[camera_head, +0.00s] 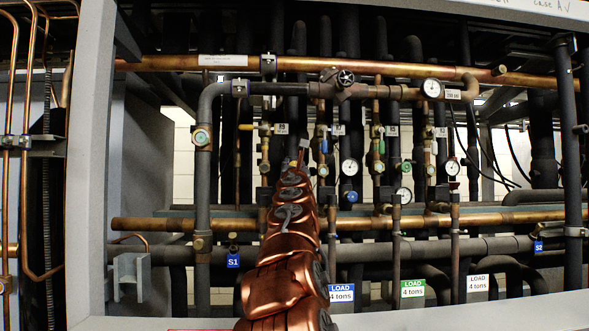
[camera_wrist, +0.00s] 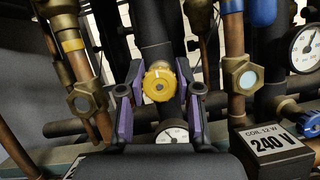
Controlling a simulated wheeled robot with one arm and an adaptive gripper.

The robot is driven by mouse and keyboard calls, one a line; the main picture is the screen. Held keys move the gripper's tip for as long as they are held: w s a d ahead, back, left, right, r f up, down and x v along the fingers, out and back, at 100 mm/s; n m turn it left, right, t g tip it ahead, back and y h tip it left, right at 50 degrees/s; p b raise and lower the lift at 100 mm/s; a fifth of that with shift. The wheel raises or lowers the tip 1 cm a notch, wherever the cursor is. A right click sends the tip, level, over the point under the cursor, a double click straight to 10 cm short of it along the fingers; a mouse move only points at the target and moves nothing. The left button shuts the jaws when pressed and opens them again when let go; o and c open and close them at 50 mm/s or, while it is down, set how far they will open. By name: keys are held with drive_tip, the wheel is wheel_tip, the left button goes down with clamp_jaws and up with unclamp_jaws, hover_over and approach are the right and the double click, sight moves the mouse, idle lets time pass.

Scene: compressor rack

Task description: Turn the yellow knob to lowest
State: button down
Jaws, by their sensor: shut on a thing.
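The yellow knob (camera_wrist: 159,81) is in the middle of the wrist view, in front of a dark pipe. It is round with a ribbed edge, and a short pale mark shows near the top of its face. My gripper (camera_wrist: 161,89) has one purple-and-black finger on the left and one on the right of the knob, shut on it. The knob's face is uncovered, but its sides are partly hidden by the fingertips. In the head view, my arm hides the knob and I cannot make out the gripper clearly.
A gauge (camera_wrist: 173,134) sits just below the knob. A brass sight glass (camera_wrist: 87,101) is to the left, another (camera_wrist: 243,75) to the right. A 240 V box (camera_wrist: 268,150) is at lower right. Copper pipes (camera_head: 190,64) cross the rack.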

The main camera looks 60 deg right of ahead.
drive_tip(key=c, duration=0.8)
unclamp_jaws()
drive_tip(key=shift+o, duration=0.2)
drive_tip(key=shift+s+a+r, duration=0.3)
drive_tip(key=shift+a+r, duration=0.05)
drive_tip(key=shift+s+a+r, duration=0.2)
drive_tip(key=shift+s+a, duration=0.1)
drive_tip(key=shift+a, duration=0.3)
drive_tip(key=shift+a+f, duration=0.1)
drive_tip(key=shift+f, duration=0.05)
drive_tip(key=shift+f, duration=0.15)
